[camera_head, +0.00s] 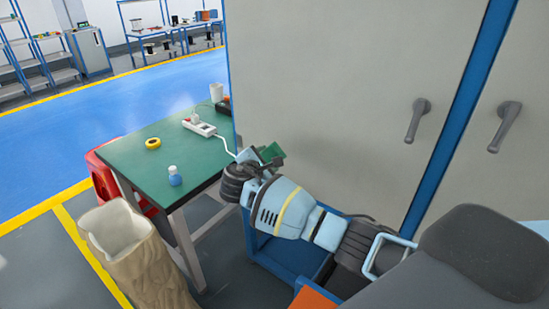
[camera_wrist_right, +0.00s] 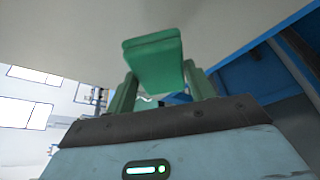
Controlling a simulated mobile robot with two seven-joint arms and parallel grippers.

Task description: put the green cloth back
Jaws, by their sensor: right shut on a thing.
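The green cloth (camera_head: 272,152) shows as a small folded green block beside the grey cabinet front in the head view. My right gripper (camera_head: 260,160) is shut on it and holds it up off the table, near the table's right edge. In the right wrist view the cloth (camera_wrist_right: 152,62) stands out between the two fingers of the right gripper (camera_wrist_right: 160,88). The cabinet surface fills the view above it. My left gripper is in neither view.
A tall cabinet (camera_head: 330,90) stands close on the right.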

